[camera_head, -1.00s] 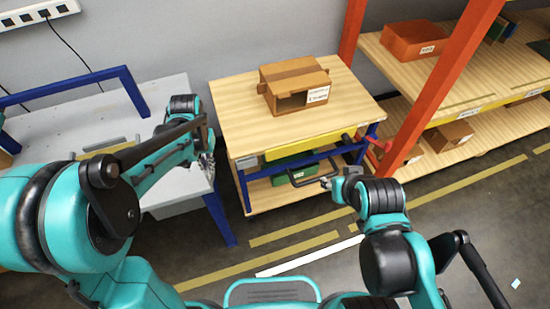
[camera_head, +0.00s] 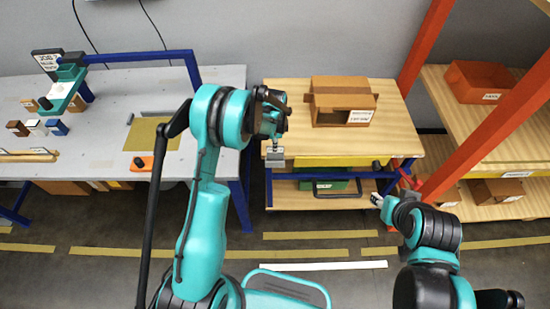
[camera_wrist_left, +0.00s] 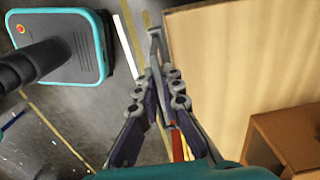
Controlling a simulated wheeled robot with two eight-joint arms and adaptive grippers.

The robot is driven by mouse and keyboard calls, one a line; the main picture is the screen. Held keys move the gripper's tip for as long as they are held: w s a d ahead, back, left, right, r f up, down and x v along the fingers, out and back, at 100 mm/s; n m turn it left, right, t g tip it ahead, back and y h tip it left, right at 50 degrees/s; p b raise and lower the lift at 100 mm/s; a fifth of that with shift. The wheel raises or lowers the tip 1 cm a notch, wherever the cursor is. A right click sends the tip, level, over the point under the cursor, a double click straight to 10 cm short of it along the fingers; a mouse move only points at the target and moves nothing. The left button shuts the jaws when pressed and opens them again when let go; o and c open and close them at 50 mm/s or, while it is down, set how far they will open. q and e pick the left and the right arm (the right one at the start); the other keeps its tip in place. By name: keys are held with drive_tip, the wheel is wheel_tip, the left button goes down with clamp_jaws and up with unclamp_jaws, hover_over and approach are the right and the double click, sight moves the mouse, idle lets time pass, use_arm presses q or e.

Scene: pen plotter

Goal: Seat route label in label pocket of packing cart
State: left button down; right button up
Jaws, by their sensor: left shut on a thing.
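The packing cart (camera_head: 385,117) has a pale wooden top, a blue frame and a yellow front strip (camera_head: 335,161). I cannot make out the label pocket. My left gripper (camera_head: 273,148) is at the cart's front left corner, shut on a small grey flat piece (camera_head: 276,159), likely the route label; its face cannot be read. In the left wrist view the fingers (camera_wrist_left: 158,75) close on a thin grey edge (camera_wrist_left: 154,36), beside the wooden top. My right gripper (camera_head: 377,201) is low in front of the cart's right side; its jaws are too small to judge.
An open cardboard box (camera_head: 340,88) stands on the cart top; a green crate (camera_head: 330,185) is on the lower shelf. A grey workbench (camera_head: 100,115) is at left, and an orange-post rack (camera_head: 475,110) at right.

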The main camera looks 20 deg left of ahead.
sight(275, 158)
use_arm(q)
wheel_tip(275, 158, down, 5)
drive_tip(key=shift+b, duration=1.05)
drive_tip(key=shift+f, duration=0.25)
drive_tip(key=shift+r, duration=0.1)
drive_tip(key=c, duration=1.7)
unclamp_jaws()
drive_tip(key=shift+f, duration=0.2)
